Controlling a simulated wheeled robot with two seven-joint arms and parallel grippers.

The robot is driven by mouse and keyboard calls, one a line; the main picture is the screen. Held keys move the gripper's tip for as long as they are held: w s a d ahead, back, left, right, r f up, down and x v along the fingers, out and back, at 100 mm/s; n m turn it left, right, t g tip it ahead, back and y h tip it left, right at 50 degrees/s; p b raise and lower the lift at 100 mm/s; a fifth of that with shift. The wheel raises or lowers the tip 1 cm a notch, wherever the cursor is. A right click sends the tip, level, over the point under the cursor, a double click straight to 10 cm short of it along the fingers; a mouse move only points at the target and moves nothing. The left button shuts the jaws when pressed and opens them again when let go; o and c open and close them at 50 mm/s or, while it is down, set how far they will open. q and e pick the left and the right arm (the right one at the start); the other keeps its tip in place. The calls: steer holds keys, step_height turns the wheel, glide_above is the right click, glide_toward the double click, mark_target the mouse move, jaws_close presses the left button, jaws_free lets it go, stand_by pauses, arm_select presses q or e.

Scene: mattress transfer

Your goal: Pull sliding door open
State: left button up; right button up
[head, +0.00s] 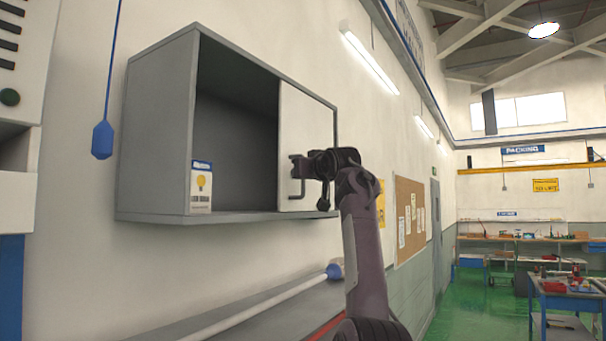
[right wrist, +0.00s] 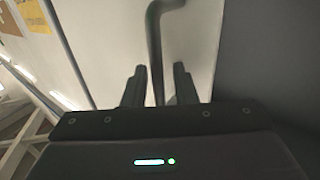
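A grey wall cabinet (head: 160,130) hangs on the wall in the head view. Its pale sliding door (head: 305,115) covers the right part, and the left part is open. A dark bar handle (head: 293,190) is on the door near its left edge. My right gripper (head: 298,164) is at the handle. In the right wrist view the handle (right wrist: 156,50) runs between the two fingers of my right gripper (right wrist: 158,85). The fingers are apart, one on each side of the bar, with a visible gap at the right finger. My left gripper is not in view.
A light bulb box (head: 201,187) stands at the cabinet's left front. A blue pull cord weight (head: 102,140) hangs left of the cabinet. A white pole with a blue end (head: 270,300) lies on a ledge below. A cork board (head: 410,215) is further right.

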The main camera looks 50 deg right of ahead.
steer(key=b+v, duration=0.5)
steer(key=v, duration=0.3)
steer(key=shift+b, duration=0.35)
steer(key=shift+w+d, duration=0.1)
